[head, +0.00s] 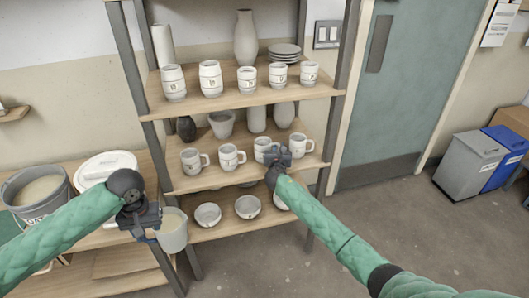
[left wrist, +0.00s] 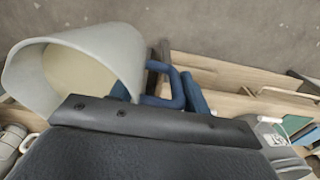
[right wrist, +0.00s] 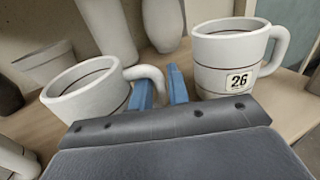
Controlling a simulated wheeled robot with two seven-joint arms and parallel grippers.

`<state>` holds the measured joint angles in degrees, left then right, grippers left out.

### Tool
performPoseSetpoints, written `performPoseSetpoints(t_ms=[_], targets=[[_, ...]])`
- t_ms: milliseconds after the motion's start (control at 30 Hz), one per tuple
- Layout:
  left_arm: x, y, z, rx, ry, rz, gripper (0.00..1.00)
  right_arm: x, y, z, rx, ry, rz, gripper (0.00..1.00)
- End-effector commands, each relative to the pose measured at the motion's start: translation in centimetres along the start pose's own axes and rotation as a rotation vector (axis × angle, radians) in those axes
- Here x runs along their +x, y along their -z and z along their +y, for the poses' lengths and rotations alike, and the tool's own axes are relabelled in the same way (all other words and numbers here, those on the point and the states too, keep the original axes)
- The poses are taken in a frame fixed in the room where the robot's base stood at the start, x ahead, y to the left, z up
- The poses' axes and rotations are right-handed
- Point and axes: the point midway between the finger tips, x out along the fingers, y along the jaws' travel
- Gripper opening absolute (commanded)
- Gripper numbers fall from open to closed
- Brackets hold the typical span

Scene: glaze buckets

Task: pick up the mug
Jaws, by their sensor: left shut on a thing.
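Several white mugs stand in a row on the middle shelf. My right gripper (head: 283,156) is at the third mug from the left (head: 262,146). In the right wrist view its blue fingers (right wrist: 164,86) are spread, with the handle of that mug (right wrist: 88,88) between them. Contact cannot be told. The rightmost mug (head: 299,143), labelled 26 in the right wrist view (right wrist: 228,62), stands just right of the fingers. My left gripper (head: 150,235) is shut on the blue handle of a small pale jug (head: 173,232). Pale liquid shows inside the jug (left wrist: 80,72).
The upper shelf (head: 240,93) holds more mugs, vases and plates. Bowls (head: 247,206) stand on the lower shelf. A grey bucket (head: 38,190) and a white lidded tub (head: 106,167) stand on the left bench. Grey and blue bins (head: 470,165) are at right; floor before them is clear.

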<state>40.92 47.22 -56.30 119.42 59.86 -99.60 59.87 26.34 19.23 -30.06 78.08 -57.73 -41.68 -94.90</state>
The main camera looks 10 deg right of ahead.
Motion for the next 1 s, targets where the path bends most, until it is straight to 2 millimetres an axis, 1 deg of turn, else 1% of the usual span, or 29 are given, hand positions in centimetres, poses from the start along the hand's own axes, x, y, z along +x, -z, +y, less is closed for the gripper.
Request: performPoseSetpoints(t_ms=[200,300,767,1000], targets=[[-0.1,0.04,0.02,0.0,-0.001,0.001,0.0,0.04,-0.02,0.0,0.0,0.0,0.0,0.17],[-0.1,0.04,0.02,0.0,-0.001,0.001,0.0,0.04,-0.03,0.0,0.0,0.0,0.0,0.0],[-0.09,0.03,0.02,0.0,-0.001,0.001,0.0,0.05,-0.18,0.01,0.001,0.0,-0.001,0.0],[-0.01,0.04,0.01,0.0,-0.001,0.001,0.0,0.07,-0.73,0.0,0.001,0.0,-0.002,0.0]])
